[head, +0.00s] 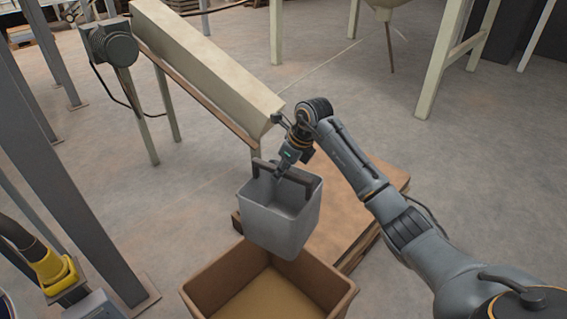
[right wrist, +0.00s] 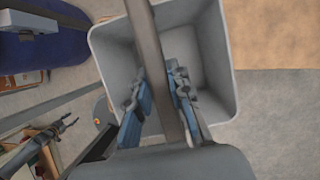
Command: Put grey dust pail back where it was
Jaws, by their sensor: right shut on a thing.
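The grey dust pail (head: 278,213) hangs upright by its dark bar handle in the head view. My right gripper (head: 281,176) is shut on that handle. In the right wrist view the blue-padded fingers of my right gripper (right wrist: 160,100) sit on both sides of the bar handle (right wrist: 150,50). Below it, the open grey dust pail (right wrist: 110,50) shows bare grey inner walls; part of its inside is hidden by the gripper. The pail appears held up near the back rim of a brown bin.
The brown bin (head: 335,290) with a yellowish bottom stands at the front. A low wooden pallet (head: 340,215) lies behind and right of the pail. A long cream chute (head: 205,65) slopes down towards the gripper. Grey posts (head: 60,175) stand at left. Floor at far right is clear.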

